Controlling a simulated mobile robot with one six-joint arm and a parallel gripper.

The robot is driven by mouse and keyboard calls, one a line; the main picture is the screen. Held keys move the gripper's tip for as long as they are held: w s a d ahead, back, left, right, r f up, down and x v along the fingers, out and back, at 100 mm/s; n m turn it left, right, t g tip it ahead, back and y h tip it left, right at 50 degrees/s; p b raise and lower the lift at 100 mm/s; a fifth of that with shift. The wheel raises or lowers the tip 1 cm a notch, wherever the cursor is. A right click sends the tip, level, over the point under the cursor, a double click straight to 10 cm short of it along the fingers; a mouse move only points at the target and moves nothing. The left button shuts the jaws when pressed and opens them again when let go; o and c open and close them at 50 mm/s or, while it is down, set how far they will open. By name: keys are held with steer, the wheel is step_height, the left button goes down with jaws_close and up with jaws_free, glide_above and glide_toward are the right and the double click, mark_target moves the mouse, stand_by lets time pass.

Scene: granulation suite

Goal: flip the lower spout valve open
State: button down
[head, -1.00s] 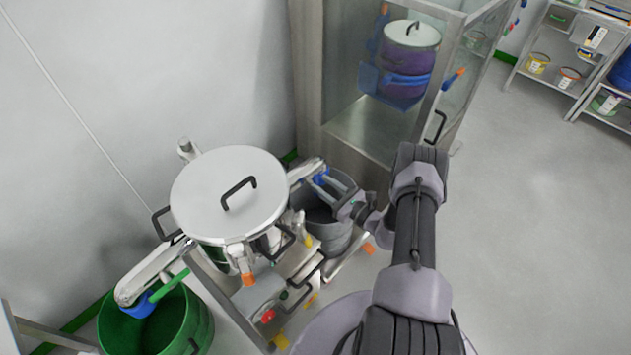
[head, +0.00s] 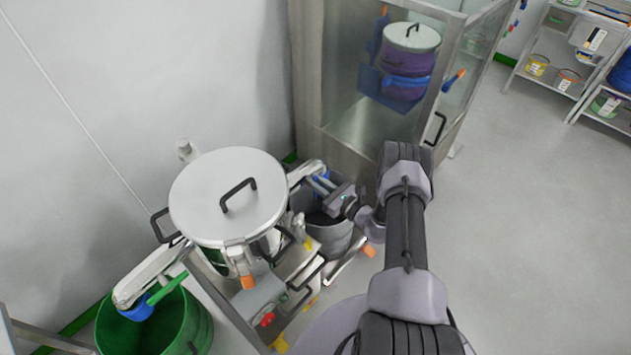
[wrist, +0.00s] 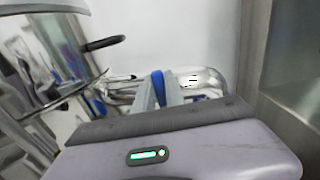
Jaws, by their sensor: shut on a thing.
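A lidded steel vessel (head: 228,196) stands at centre left with a spout on each side. The right spout (head: 306,172) carries a blue valve handle (wrist: 158,86), mostly hidden by my gripper in the head view. My gripper (head: 322,184) reaches it from the right. In the wrist view my gripper (wrist: 164,90) has its grey fingers on both sides of the blue handle, shut on it. The left spout (head: 150,276) has a blue end and a green lever (head: 167,288). I cannot tell the exact angle of the held handle.
A grey bin (head: 328,236) stands under the right spout and a green bin (head: 190,325) under the left one. A glass-sided cabinet (head: 335,135) rises close behind my gripper. Open floor lies to the right, with shelves (head: 545,73) at the far right.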

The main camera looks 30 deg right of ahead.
mark_target(301, 186)
steer(key=shift+a+n, duration=0.1)
steer(key=shift+n, duration=0.2)
steer(key=n, duration=0.2)
steer(key=a+n+b, duration=0.1)
steer(key=n, duration=0.2)
steer(key=shift+s+a+f+n, duration=0.2)
steer(key=shift+s+f+n, duration=0.1)
steer(key=n, duration=0.1)
steer(key=n+b, duration=0.1)
steer(key=n, duration=0.1)
steer(key=a+f+n+b, duration=0.1)
steer(key=n, duration=0.1)
steer(key=shift+s, duration=0.2)
steer(key=n, duration=0.1)
steer(key=f+n, duration=0.1)
steer(key=n, duration=0.1)
steer(key=shift+a+n+b, duration=0.2)
steer(key=shift+n+b, duration=0.1)
steer(key=shift+b, duration=0.1)
steer(key=shift+f+n+b, duration=0.2)
steer(key=shift+n, duration=0.55)
steer(key=shift+f+n+b, duration=0.15)
steer(key=shift+n+b, duration=0.05)
steer(key=shift+n, duration=0.55)
steer(key=shift+s, duration=0.1)
steer(key=c, duration=1.4)
jaws_free()
